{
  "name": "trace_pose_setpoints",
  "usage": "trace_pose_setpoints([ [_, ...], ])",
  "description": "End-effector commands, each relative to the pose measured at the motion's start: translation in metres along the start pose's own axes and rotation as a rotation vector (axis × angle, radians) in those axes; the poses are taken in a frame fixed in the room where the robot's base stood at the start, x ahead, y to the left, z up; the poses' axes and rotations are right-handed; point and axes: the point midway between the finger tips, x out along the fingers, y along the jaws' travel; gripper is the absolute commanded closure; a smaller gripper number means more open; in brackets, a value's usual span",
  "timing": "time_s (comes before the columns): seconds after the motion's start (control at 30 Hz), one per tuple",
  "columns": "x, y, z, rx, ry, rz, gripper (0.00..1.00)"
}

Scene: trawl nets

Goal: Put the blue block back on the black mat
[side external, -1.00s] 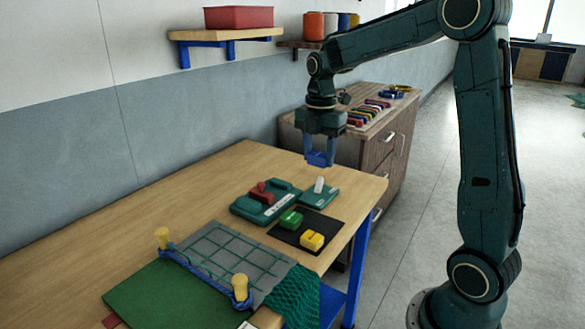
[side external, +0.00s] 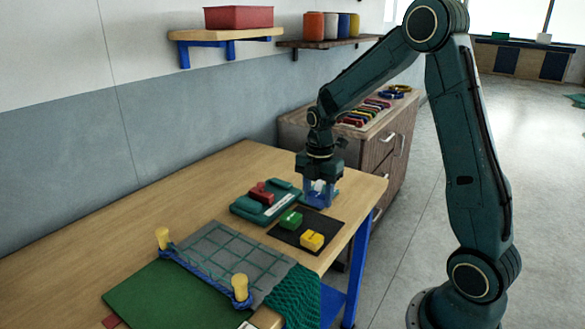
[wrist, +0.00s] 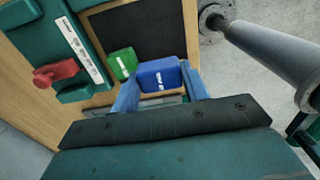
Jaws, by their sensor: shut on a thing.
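The blue block (side external: 317,204) is between the blue fingers of my gripper (side external: 319,199), which is shut on it. The block also shows between the fingers in the wrist view (wrist: 160,75). The black mat (side external: 284,236) lies near the table's right edge, with a green block (side external: 291,220) and a yellow block (side external: 312,240) on it. My gripper is low, by the mat's far side and over the small teal base. In the wrist view the green block (wrist: 123,63) is close left of the blue one. I cannot tell whether the blue block touches anything below.
A teal fixture (side external: 282,206) with a red part (side external: 261,194) stands left of my gripper. A net on a grey panel (side external: 223,250) with two yellow pegs lies nearer the camera. The table's far left is clear. A wooden cabinet (side external: 373,152) stands behind.

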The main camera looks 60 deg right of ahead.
Motion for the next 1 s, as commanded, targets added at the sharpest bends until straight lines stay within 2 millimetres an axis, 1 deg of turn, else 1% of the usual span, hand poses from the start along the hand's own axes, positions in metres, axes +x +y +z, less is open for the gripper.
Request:
trace_pose_setpoints([
  [0.03, 0.011, -0.001, 0.000, 0.000, 0.002, -0.005, 0.81],
  [0.1, 0.022, -0.001, 0.000, 0.000, 0.002, -0.005, 0.81],
  [0.2, 0.035, 0.000, 0.000, 0.000, 0.001, -0.003, 0.81],
  [0.3, 0.042, 0.000, 0.000, 0.000, 0.000, -0.001, 0.81],
  [0.53, 0.045, 0.000, 0.000, 0.000, 0.000, 0.000, 0.81],
  [0.63, 0.050, 0.000, 0.000, 0.000, 0.001, -0.002, 0.81],
  [0.9, 0.079, 0.000, 0.000, 0.000, 0.001, -0.003, 0.81],
  [1.0, 0.085, 0.000, 0.000, 0.000, 0.001, -0.001, 0.81],
])
